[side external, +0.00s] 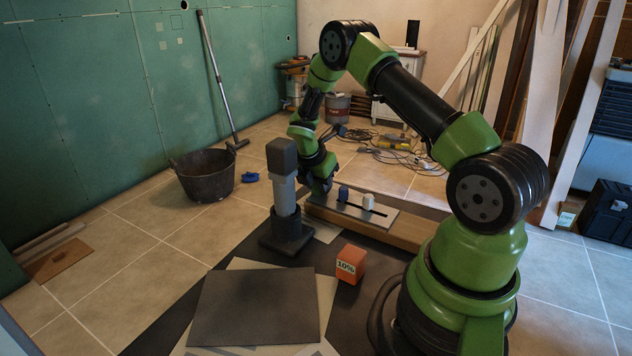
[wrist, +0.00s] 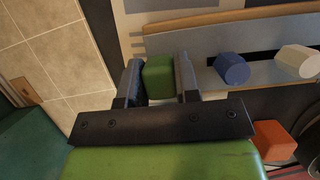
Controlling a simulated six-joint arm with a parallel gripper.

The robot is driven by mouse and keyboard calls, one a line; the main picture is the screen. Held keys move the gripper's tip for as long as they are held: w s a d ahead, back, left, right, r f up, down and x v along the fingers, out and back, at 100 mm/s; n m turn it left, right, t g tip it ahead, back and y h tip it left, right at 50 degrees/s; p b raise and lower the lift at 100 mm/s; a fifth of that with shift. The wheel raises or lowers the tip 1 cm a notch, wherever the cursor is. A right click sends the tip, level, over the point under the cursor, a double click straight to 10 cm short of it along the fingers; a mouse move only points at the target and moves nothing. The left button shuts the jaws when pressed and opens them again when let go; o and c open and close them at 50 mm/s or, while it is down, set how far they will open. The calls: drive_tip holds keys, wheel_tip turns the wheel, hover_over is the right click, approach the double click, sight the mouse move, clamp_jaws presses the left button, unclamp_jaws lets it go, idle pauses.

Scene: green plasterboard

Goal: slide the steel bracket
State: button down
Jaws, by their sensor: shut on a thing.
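The steel bracket (side external: 385,219) looks like a flat grey plate with a dark slot, lying on a wooden board (side external: 400,233). The bracket also shows in the wrist view (wrist: 207,77). A blue knob (side external: 343,193) and a white knob (side external: 368,201) stand along its slot. My gripper (wrist: 157,64) is shut on a green block (wrist: 158,80) at the plate's left end, with one finger on each side. In the side view my gripper (side external: 320,182) is low at that end, and the green block cannot be made out there.
A grey post with a dark head (side external: 284,190) stands just left of my gripper. An orange box marked 10% (side external: 350,263) is in front of the board. A dark flat panel (side external: 255,307) lies at the front. A black bucket (side external: 204,175) sits on the tiles behind left.

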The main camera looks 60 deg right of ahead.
drive_tip(key=c, duration=0.8)
unclamp_jaws()
drive_tip(key=shift+c, duration=0.2)
drive_tip(key=shift+r, duration=0.1)
drive_tip(key=v, duration=0.7)
drive_tip(key=shift+r, duration=0.2)
drive_tip(key=shift+a, duration=0.1)
drive_tip(key=s+a+r+m+t+y, duration=0.1)
drive_tip(key=s+a+r+m, duration=0.1)
drive_tip(key=a+r+m, duration=0.4)
drive_tip(key=s+a+r+m, duration=0.15)
drive_tip(key=r+m, duration=0.25)
drive_tip(key=r, duration=0.4)
drive_tip(key=s+a+r+m+t+y, duration=0.2)
drive_tip(key=s+a+r+m+t, duration=0.1)
drive_tip(key=s+a+m, duration=0.2)
drive_tip(key=s+a+r+m+t+y, duration=0.3)
drive_tip(key=s+a+m, duration=0.3)
drive_tip(key=s+a, duration=0.3)
drive_tip(key=shift+s+a+y, duration=0.15)
drive_tip(key=shift+a+y, duration=0.15)
drive_tip(key=shift+a, duration=0.15)
